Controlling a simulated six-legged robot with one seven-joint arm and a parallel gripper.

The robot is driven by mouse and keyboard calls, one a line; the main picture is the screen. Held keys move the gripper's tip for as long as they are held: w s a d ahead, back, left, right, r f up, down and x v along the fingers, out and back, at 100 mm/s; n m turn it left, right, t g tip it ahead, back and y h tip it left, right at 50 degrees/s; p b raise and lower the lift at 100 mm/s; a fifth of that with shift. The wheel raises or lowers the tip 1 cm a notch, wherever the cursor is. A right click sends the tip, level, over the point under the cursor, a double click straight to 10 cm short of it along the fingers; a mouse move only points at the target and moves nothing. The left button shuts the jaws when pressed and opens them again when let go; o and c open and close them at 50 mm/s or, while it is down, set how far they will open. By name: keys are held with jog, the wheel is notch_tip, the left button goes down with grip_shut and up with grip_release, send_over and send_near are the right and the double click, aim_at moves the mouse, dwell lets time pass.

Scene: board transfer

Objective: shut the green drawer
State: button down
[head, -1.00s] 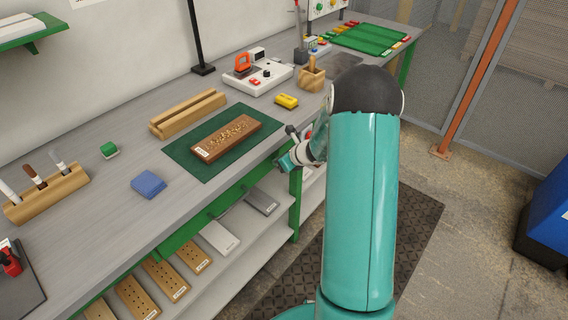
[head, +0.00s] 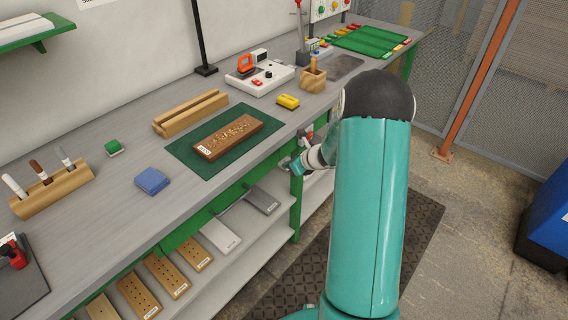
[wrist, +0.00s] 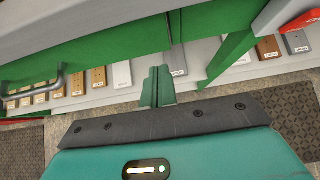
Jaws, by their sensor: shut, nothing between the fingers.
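The green drawer (head: 183,236) is under the front edge of the workbench in the head view. Its green front also shows in the wrist view (wrist: 100,52), with a grey bar handle (wrist: 35,88) at the left. I cannot tell how far the drawer stands open. My gripper (wrist: 158,88) has its two teal fingers together and empty, beside the right part of the green front. I cannot tell whether they touch it. In the head view my gripper (head: 289,167) is small beside the bench edge, and my own arm hides part of the wrist.
A lower shelf (head: 250,235) holds boards. A green bench leg (head: 296,205) stands near my gripper.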

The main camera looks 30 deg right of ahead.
jog(key=v, duration=1)
jog(key=s+a+r+n+g+y, duration=0.1)
jog(key=s+a+r+n+g, duration=0.15)
jog(key=a+r+n, duration=0.55)
jog(key=s+a+r+n+g, duration=0.1)
jog(key=s+a+r+n, duration=0.45)
jog(key=a, duration=0.55)
jog(key=s+a+r+n+h, duration=0.2)
jog(key=s+a+r+n, duration=0.1)
jog(key=s+n, duration=0.4)
jog(key=s+a+r+n+h, duration=0.2)
jog(key=s+a+r+n, duration=0.2)
jog(key=s+n, duration=0.4)
jog(key=n, duration=0.3)
jog(key=shift+s, duration=0.2)
